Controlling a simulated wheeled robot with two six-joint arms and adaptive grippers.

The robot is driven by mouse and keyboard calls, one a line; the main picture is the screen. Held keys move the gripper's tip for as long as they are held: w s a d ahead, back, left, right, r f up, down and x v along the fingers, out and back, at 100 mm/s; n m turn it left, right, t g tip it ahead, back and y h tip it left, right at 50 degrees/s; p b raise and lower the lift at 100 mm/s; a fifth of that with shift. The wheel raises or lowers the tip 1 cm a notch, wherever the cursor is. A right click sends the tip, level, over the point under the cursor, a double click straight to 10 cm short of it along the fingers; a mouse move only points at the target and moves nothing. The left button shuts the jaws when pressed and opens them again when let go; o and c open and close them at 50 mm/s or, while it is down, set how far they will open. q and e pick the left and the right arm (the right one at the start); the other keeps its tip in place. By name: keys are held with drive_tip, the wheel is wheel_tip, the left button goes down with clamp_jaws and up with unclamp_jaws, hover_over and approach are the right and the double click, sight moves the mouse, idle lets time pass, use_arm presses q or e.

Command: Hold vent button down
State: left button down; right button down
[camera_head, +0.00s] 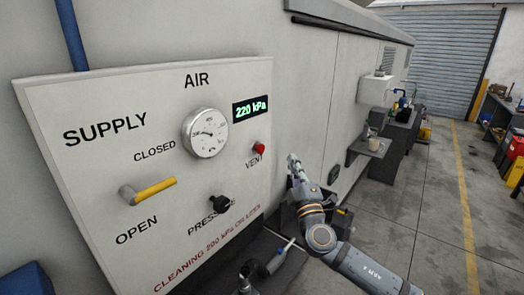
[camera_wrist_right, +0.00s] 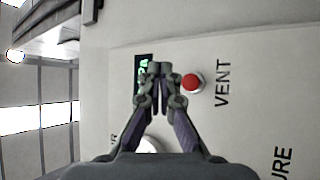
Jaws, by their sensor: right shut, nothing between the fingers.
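The red vent button (camera_head: 259,149) sits on the right side of the white air panel (camera_head: 85,95), beside the word VENT. It also shows in the right wrist view (camera_wrist_right: 193,83), just right of the fingertips. My right gripper (camera_head: 291,158) is shut and empty, to the right of the button in the head view. In the right wrist view its closed fingertips (camera_wrist_right: 160,70) point at the panel beside the button; the gap to the panel is hard to judge. The display (camera_head: 251,109) reads 220 kPa.
The panel also carries a round gauge (camera_head: 205,133), a yellow supply lever (camera_head: 154,190) and a black pressure knob (camera_head: 219,204). A small shelf (camera_head: 370,147) juts from the wall behind my right arm.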

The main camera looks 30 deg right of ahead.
sight(259, 148)
drive_tip(key=w+a, duration=0.3)
drive_tip(key=w, duration=0.4)
drive_tip(key=shift+w+a, duration=0.1)
drive_tip(key=shift+w, duration=0.05)
idle(1.3)
drive_tip(key=shift+w+a, duration=0.15)
drive_tip(key=shift+w, duration=0.2)
drive_tip(key=shift+w+a+b, duration=0.15)
drive_tip(key=shift+w+b, duration=0.15)
drive_tip(key=shift+w, duration=0.15)
idle(0.7)
idle(0.5)
drive_tip(key=shift+s+d, duration=0.3)
drive_tip(key=shift+s, duration=0.6)
